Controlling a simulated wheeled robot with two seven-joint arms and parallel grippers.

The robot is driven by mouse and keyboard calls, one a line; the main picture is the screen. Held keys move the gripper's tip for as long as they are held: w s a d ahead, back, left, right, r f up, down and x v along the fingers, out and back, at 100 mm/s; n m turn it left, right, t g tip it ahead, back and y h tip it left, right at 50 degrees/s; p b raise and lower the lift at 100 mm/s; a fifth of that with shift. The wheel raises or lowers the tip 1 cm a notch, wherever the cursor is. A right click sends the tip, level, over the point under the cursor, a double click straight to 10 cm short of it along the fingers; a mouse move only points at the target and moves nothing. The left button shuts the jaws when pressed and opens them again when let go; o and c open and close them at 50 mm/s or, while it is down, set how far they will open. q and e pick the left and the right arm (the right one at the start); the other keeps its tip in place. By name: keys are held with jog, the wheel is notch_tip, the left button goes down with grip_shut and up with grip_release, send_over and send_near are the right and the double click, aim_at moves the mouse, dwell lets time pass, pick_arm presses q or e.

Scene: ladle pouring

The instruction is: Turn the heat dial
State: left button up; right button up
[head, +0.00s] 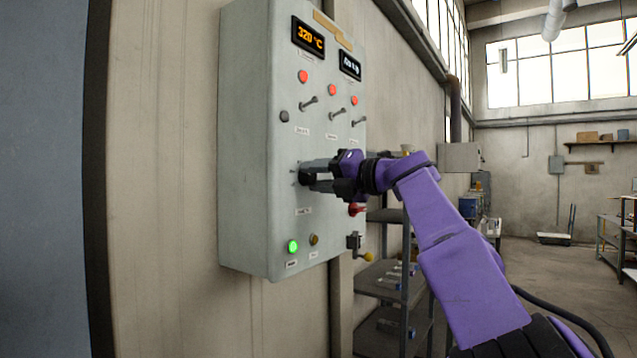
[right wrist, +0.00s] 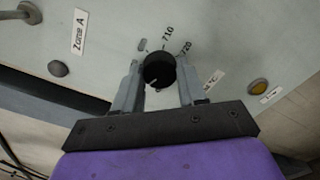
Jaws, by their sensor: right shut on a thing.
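The heat dial is a round black knob (right wrist: 159,70) on the face of the grey control panel (head: 245,130). In the right wrist view it sits between the two grey fingers, with printed marks including 710 and 720 beside it and a light pointer line on its face. My right gripper (head: 304,173) reaches the panel from the right and is shut on the dial; in the head view the gripper hides most of the dial. It also shows in the right wrist view (right wrist: 158,82). A lit display (head: 309,37) at the panel's top reads 320 °C. My left gripper is not in view.
Toggle levers (head: 309,103) and red buttons (head: 303,76) sit above the dial. A metal shelf (head: 385,285) stands behind my right arm.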

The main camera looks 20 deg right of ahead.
jog(key=shift+n, duration=0.4)
jog(key=o, duration=1)
jog(key=shift+o, duration=0.2)
jog(key=shift+d, duration=0.1)
jog(key=shift+s+d+f+b, duration=0.2)
jog(key=shift+s+b, duration=0.1)
jog(key=shift+b, duration=0.2)
jog(key=b+v, duration=0.4)
jog(key=v, duration=0.5)
jog(key=shift+s+d+b, duration=0.25)
jog(key=shift+s+b, duration=0.05)
